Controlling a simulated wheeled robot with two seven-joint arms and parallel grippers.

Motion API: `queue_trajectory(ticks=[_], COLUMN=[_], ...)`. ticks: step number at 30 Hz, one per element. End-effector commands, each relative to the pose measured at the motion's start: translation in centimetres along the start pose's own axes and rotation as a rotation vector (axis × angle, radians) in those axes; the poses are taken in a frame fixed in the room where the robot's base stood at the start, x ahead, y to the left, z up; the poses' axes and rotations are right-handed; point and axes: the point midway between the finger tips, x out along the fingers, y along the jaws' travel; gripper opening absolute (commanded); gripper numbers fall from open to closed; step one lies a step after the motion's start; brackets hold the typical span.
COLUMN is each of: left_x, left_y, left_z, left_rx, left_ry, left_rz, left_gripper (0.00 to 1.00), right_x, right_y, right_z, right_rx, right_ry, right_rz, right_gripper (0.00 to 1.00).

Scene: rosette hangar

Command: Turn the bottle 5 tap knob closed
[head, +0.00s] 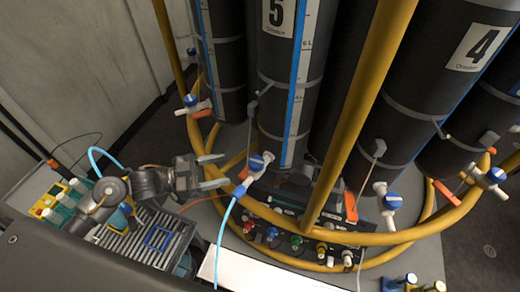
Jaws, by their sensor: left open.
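Bottle 5 (268,60) is a tall dark cylinder with a white label and a blue-edged level strip, at the upper middle of the head view. Its tap knob (256,162) is blue with a white body, just below the bottle's foot. A light blue tube (225,220) runs down from this tap. I cannot tell from the picture which way the knob is turned. My left gripper (222,171) comes in from the left, with its two fingers apart and pointing right toward the knob. It is empty, and a small gap shows between fingertips and knob. My right gripper is not in view.
A yellow tubular ring (370,240) and a slanting yellow post (355,115) stand around the bottles. Bottle 4 (455,75) is at right, with another blue tap (392,201) nearby. A connector panel (300,245) lies below. Another tap (190,101) is at upper left.

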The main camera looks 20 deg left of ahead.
Motion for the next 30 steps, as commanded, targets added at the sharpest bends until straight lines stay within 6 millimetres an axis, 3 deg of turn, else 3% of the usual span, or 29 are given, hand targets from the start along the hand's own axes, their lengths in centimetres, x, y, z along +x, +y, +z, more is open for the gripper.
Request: queue_trajectory(ticks=[7,21,30], left_x=[0.8,9.0,10.8], left_y=[0.0,0.0,0.0], left_z=[-0.3,-0.4,-0.1], left_rx=[0.0,-0.001,0.002], left_ry=[0.003,0.002,0.0], left_rz=[-0.004,-0.001,0.0], left_gripper=[0.61,0.61,0.61], right_x=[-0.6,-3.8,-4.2], right_y=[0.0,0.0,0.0], right_z=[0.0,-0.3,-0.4], right_rx=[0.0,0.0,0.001], right_ry=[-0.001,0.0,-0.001], right_rz=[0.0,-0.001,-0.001], right_gripper=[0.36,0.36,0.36])
